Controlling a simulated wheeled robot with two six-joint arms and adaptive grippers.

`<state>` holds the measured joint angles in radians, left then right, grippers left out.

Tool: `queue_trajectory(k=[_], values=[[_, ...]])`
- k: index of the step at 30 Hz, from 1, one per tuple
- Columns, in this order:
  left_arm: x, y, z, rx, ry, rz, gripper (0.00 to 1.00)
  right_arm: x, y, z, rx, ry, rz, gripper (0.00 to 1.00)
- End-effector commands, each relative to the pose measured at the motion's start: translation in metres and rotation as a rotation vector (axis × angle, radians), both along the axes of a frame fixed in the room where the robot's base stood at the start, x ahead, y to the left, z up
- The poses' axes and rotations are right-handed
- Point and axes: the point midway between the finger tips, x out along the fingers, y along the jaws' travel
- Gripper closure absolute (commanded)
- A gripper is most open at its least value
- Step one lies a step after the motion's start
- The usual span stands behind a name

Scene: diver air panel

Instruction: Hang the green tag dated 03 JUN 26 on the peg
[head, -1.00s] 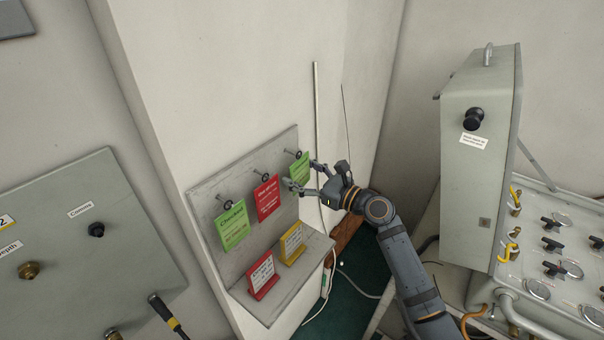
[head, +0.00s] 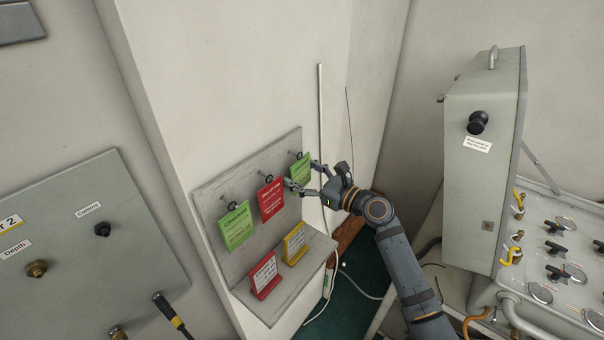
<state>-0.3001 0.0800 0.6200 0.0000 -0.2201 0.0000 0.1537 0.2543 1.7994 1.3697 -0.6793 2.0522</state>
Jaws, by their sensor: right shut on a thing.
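A green tag (head: 300,168) is at the right end of the grey peg board (head: 215,189), at its right-hand peg. My right gripper (head: 305,178) is shut on this tag, with its fingers at the tag's right and lower edges. Its black ring is close to the peg; I cannot tell whether the ring is around it. Another green tag (head: 236,227) hangs at the left peg. A red tag (head: 271,198) hangs at the middle peg. The dates are too small to read. My left gripper is out of view.
A red card (head: 265,276) and a yellow card (head: 294,244) stand on the ledge below the pegs. A grey panel (head: 75,235) is at left. A grey cabinet (head: 480,170) with valves and gauges is at right, beside my right arm.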

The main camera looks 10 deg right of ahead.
Motion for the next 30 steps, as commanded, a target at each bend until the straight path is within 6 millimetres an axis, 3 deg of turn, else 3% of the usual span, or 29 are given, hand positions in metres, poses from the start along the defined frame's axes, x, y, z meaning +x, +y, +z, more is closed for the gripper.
queue_trajectory(k=[13, 14, 19, 30], values=[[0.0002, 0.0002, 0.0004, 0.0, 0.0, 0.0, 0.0, -0.0001, 0.0, -0.004, 0.0, 0.0, 0.0, 0.5], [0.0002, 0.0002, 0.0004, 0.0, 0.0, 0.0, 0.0, -0.0001, 0.0, -0.004, 0.0, 0.0, 0.0, 0.26], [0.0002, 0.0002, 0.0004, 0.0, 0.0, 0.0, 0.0, 0.0, 0.0001, -0.0039, 0.0, 0.0, 0.0, 0.02], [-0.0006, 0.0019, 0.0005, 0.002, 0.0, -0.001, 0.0, -0.0005, -0.0004, -0.0041, 0.0, 0.0, 0.0, 0.02]])
